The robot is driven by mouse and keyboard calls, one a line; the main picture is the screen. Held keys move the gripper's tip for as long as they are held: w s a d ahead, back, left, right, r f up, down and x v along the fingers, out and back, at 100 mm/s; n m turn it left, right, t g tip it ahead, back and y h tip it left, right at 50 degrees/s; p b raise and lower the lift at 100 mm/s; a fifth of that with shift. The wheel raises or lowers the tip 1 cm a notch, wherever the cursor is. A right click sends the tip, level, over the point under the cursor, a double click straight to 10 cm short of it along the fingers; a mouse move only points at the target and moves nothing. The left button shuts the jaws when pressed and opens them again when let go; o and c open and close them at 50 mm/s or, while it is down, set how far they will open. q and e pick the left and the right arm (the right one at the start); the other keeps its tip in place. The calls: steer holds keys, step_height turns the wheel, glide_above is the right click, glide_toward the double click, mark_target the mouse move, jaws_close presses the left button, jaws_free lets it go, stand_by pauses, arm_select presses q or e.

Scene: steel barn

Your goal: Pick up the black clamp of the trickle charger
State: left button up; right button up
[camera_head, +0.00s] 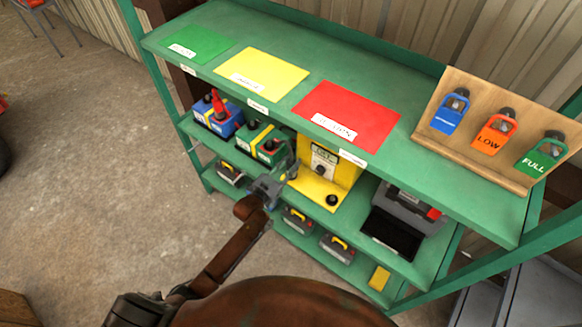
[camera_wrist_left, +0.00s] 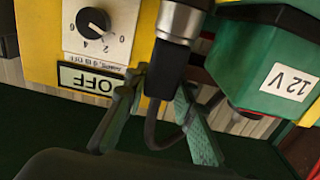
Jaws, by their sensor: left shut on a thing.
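The yellow trickle charger (camera_head: 343,172) stands on the middle shelf, with a dial and a small display. In the left wrist view its white dial plate (camera_wrist_left: 98,35) and a display reading OFF (camera_wrist_left: 90,80) show close up. My left gripper (camera_head: 283,176) is just left of the charger, in front of the green battery (camera_head: 258,143). In the left wrist view its fingers (camera_wrist_left: 163,115) are closed on the black clamp (camera_wrist_left: 167,72), which has a silver collar above and a black cable looping below. The clamp is not clear in the head view. My right gripper is not in view.
A blue battery (camera_head: 217,122) with a red part on top stands left of the green one. The top shelf (camera_head: 150,40) overhangs and carries green, yellow and red cards and a wooden tag board (camera_head: 455,145). A grey case (camera_head: 412,205) stands right of the charger. Dark batteries sit lower down.

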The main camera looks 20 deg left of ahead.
arm_select(q)
steer(key=shift+r, duration=0.1)
jaws_close()
steer(key=shift+r, duration=0.65)
steer(key=s+a+r+p, duration=0.2)
steer(key=s+r+p, duration=0.2)
steer(key=s+r, duration=0.2)
steer(key=s+a+r+p, duration=0.2)
steer(key=s+r+p, duration=0.2)
steer(key=s+r, duration=0.3)
steer(key=shift+a+r, duration=0.4)
steer(key=shift+r, duration=0.5)
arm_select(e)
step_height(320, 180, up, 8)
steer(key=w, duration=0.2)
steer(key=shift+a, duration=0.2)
arm_select(q)
steer(key=shift+s, duration=0.15)
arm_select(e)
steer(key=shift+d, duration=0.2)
